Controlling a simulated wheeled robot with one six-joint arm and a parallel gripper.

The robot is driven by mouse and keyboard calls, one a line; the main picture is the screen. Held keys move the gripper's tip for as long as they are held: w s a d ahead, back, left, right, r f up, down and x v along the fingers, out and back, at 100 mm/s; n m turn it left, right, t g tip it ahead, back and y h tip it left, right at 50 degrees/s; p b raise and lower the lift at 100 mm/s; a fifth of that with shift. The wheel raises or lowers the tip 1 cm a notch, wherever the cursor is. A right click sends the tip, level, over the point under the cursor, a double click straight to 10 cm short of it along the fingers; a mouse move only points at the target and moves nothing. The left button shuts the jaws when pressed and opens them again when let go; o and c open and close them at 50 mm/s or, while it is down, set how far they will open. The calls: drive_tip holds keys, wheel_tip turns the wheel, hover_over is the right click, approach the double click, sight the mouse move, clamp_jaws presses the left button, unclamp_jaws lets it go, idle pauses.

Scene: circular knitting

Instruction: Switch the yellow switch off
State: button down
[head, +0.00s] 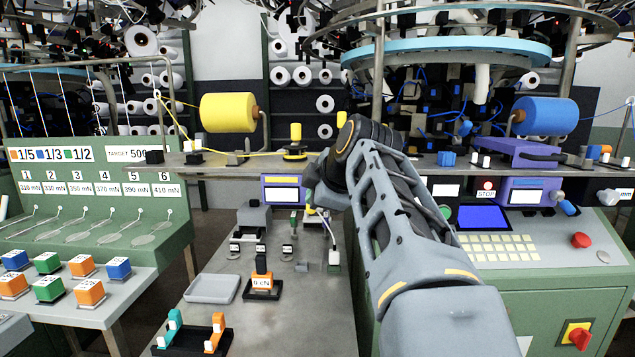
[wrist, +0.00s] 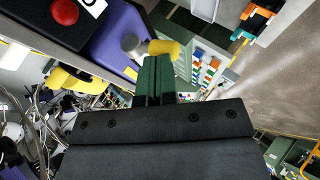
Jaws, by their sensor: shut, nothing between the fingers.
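A yellow switch lever (wrist: 165,48) with a grey round hub (wrist: 130,46) stands out from a purple box (wrist: 122,30) in the wrist view. In the head view a small yellow part (head: 309,210) shows below my gripper, close to a purple panel (head: 283,181); it seems to be the same lever. My gripper (wrist: 155,62) is shut and empty, its green fingers together. Their tips are right at the yellow lever; I cannot tell whether they touch it. In the head view my gripper (head: 308,196) is partly hidden by my wrist.
The shelf (head: 230,163) bears a yellow spool (head: 228,113) and a blue spool (head: 545,116). The grey table (head: 310,315) holds a tray (head: 212,289) and a weight block (head: 262,281). The right console has a red knob (head: 580,240).

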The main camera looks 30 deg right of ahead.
idle(0.4)
drive_tip(key=w+r+p+v, duration=0.1)
drive_tip(key=p+v, duration=0.2)
drive_tip(key=v, duration=1)
drive_tip(key=shift+s+r+p, duration=0.2)
drive_tip(key=shift+r+p, duration=0.15)
drive_tip(key=shift+r, duration=0.05)
drive_tip(key=shift+d, duration=0.15)
